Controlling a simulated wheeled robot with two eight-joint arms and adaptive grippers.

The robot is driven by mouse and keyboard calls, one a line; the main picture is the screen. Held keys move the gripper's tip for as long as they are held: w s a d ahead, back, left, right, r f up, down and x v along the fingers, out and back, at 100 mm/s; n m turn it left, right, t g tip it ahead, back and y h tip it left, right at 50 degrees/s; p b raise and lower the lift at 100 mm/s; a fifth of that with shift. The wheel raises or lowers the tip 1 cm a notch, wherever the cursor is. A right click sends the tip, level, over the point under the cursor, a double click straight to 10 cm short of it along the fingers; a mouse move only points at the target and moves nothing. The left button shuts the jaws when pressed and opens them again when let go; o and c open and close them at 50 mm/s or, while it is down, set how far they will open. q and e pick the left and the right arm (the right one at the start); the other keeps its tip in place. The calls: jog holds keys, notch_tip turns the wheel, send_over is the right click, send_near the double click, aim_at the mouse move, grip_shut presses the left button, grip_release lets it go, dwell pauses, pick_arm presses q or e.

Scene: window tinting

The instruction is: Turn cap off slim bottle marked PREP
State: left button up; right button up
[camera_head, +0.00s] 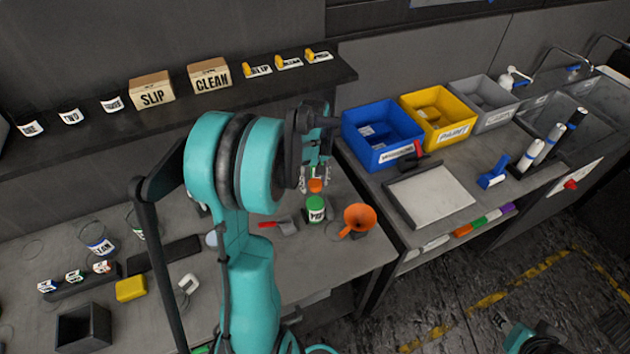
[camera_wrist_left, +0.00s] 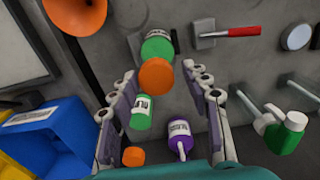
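My left gripper (camera_head: 316,186) points down over the workbench, and its fingers (camera_wrist_left: 159,70) stand apart in the left wrist view. A round orange top (camera_wrist_left: 156,76) shows between the fingertips, with a gap on each side; it also shows in the head view. Close by is a green container (camera_head: 316,210) with a white label that I cannot read fully. A slim green bottle (camera_wrist_left: 141,112) with a white label and a purple bottle (camera_wrist_left: 180,137) stand under the gripper. I cannot read PREP on any label. Part of my right arm shows at the lower right, its fingers unclear.
An orange funnel (camera_head: 358,219) stands right of the green container. A red-handled scraper (camera_head: 285,226) lies to its left. Another orange top (camera_wrist_left: 133,156) and a green spray bottle (camera_wrist_left: 287,132) stand near the gripper. A blue bin (camera_head: 383,135) is to the right.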

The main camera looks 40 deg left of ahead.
pick_arm(q)
jog(key=shift+m, duration=0.8)
jog(key=m+b, duration=0.1)
jog(key=m, duration=0.3)
jog(key=shift+m, duration=0.4)
jog(key=m, duration=0.7)
jog(key=shift+b, duration=0.3)
